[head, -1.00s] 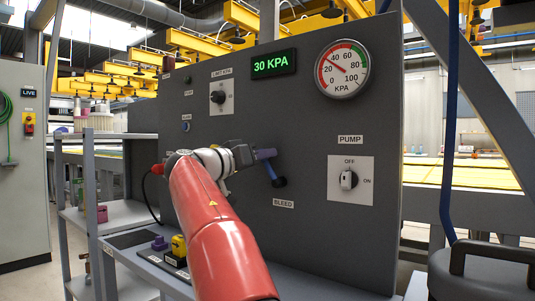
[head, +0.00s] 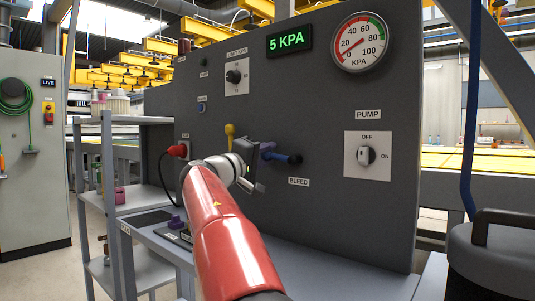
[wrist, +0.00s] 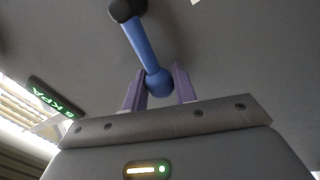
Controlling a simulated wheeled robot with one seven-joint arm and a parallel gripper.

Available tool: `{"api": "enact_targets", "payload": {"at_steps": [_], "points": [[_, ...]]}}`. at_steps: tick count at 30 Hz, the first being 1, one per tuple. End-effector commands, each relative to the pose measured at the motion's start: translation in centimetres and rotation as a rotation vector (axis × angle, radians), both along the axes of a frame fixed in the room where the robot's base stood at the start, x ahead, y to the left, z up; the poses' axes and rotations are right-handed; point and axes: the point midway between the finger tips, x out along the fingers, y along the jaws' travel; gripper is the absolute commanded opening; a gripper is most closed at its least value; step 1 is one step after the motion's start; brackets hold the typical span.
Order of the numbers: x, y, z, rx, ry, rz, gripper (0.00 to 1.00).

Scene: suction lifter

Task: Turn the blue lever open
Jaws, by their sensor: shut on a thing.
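The blue lever (head: 280,157) is on the dark panel above the BLEED label (head: 298,182). The far side of the hub is hidden.
The green display (head: 289,41) reads 5 KPA and the dial gauge (head: 360,42) points low. The PUMP switch (head: 367,155) is to the right. A yellow handle (head: 230,132) is just behind my wrist.

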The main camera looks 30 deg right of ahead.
Motion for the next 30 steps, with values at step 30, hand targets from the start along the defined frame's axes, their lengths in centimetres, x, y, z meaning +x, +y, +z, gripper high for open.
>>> {"api": "enact_targets", "payload": {"at_steps": [30], "points": [[0.1, 0.0, -1.4, -0.057, 0.169, -0.001, 0.39]]}}
